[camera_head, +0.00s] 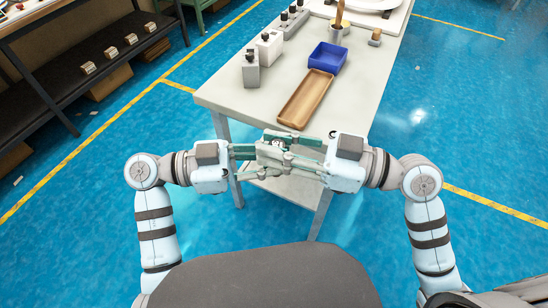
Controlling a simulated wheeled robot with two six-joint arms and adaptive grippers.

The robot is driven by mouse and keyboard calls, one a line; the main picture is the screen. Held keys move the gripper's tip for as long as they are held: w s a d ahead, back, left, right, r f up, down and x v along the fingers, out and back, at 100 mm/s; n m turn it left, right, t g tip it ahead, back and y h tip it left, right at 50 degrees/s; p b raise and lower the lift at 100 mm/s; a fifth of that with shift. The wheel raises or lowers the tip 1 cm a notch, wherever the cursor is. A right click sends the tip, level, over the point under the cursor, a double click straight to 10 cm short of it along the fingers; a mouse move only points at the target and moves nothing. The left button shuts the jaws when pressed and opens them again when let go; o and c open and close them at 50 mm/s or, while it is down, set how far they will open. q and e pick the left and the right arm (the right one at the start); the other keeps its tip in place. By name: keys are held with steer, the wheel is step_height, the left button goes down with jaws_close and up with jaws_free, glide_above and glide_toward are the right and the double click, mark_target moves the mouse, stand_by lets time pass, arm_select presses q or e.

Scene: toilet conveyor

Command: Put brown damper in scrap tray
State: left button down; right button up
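A small grey block with a brownish top (375,38) stands near the right edge of the table; it may be the brown damper, but it is too small to be sure. A blue open tray (327,58) and a long brown tray (304,98) lie on the table, both looking empty; I cannot tell which is the scrap tray. My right gripper (283,151) points left in front of the table's near edge, its fingers apart and empty. My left gripper (262,151) points right and meets it in the picture, so its fingertips overlap and its opening is unclear.
A dark shelf (70,80) stands far left. The table's right front is clear.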

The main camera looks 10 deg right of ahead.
steer(key=o, duration=0.4)
